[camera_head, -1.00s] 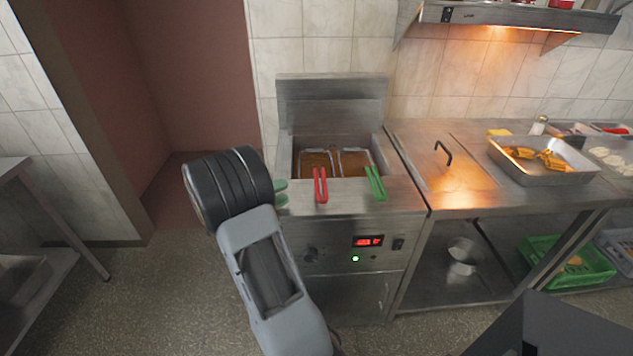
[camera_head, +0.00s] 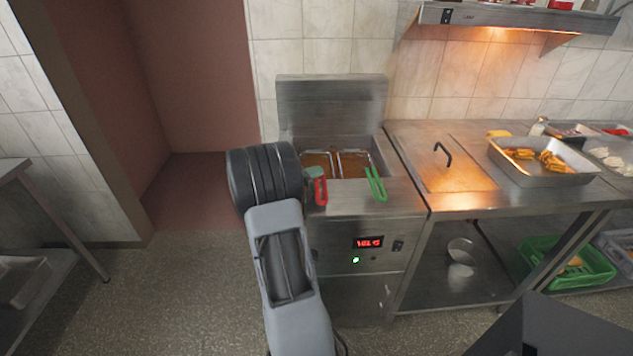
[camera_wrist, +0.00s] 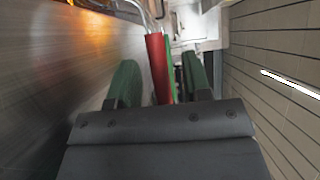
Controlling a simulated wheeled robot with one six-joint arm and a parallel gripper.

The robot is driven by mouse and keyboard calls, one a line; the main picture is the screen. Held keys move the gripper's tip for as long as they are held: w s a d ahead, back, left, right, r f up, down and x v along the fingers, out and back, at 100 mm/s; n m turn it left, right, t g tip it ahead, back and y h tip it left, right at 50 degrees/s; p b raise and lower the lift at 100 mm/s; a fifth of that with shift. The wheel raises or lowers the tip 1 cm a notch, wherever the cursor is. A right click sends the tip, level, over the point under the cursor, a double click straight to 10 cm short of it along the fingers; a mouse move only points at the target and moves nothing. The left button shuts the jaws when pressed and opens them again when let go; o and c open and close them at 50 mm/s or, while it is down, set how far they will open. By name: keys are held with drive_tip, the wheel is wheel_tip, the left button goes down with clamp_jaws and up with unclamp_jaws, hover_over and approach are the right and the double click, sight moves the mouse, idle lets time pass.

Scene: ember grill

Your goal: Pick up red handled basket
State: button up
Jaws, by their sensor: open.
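The red handle (camera_head: 321,190) belongs to the left basket (camera_head: 317,160), which sits in the fryer. It sticks out over the fryer's front edge. My gripper (camera_head: 314,174) is at this handle, its green fingertips partly hidden behind my wrist in the head view. In the wrist view, the red handle (camera_wrist: 159,68) runs between the two green fingers of my open gripper (camera_wrist: 160,82). I cannot tell whether either finger touches it. The right basket (camera_head: 354,163) has a green handle (camera_head: 376,185), just right of the red one.
The fryer (camera_head: 332,100) has a raised back panel. A steel counter (camera_head: 470,200) adjoins it on the right, with a black handle (camera_head: 443,153) and a tray of food (camera_head: 545,177). Open floor lies left of the fryer.

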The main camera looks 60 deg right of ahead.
drive_tip(key=shift+d, duration=0.2)
drive_tip(key=shift+c, duration=0.3)
clamp_jaws()
